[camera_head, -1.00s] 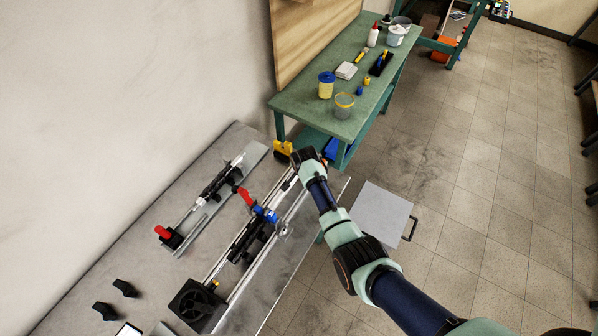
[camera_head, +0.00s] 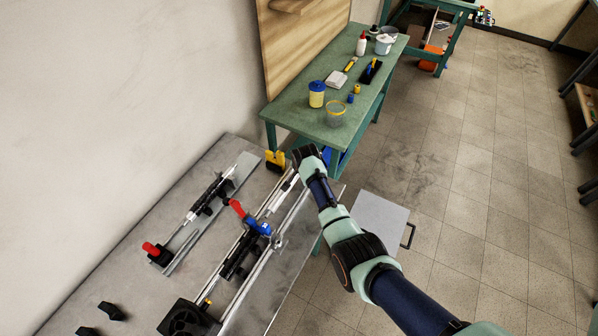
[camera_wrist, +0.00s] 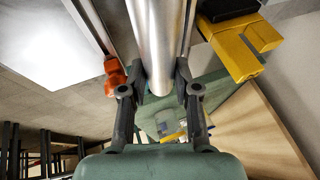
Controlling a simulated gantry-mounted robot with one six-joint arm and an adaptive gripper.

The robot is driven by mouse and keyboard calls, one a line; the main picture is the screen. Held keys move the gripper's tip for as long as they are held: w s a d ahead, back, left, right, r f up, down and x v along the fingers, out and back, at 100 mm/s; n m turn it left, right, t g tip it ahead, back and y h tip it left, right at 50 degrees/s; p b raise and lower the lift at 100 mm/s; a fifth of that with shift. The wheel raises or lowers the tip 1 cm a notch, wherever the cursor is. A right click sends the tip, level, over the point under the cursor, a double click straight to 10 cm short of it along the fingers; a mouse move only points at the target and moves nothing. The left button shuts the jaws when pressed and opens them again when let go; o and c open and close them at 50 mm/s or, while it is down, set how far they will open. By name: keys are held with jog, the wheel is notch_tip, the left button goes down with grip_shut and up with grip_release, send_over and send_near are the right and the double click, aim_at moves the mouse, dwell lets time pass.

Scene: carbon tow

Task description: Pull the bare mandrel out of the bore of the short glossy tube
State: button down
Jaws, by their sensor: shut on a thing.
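My gripper (camera_head: 294,170) is at the far end of the long rail fixture. In the wrist view its two fingers (camera_wrist: 159,90) are shut on a smooth silver mandrel (camera_wrist: 156,35), one on each side. The mandrel lies between my gripper and the blue clamp with a red handle (camera_head: 260,226). A dark tube-like part (camera_head: 238,257) lies along the same line on the near side of the clamp. I cannot tell whether it is the short glossy tube, or whether the mandrel's far end is still inside a bore.
A second fixture with a black part (camera_head: 207,193) and red handle (camera_head: 150,248) stands to the left. A yellow-and-black block (camera_head: 276,160) is close beside my gripper; it also shows in the wrist view (camera_wrist: 235,48). A green table (camera_head: 300,112) with pots stands beyond.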

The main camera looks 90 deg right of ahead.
jog(key=shift+d, duration=0.15)
jog(key=shift+s+d+f+b, duration=0.1)
jog(key=shift+s+d+b, duration=0.15)
jog(key=shift+d+b, duration=0.3)
jog(key=shift+s+d+f+b, duration=0.1)
jog(key=shift+s+d+b, duration=0.15)
jog(key=shift+d+b, duration=0.25)
jog(key=shift+s+d+r+b, duration=0.15)
jog(key=shift+b, duration=0.15)
jog(key=shift+r, duration=0.1)
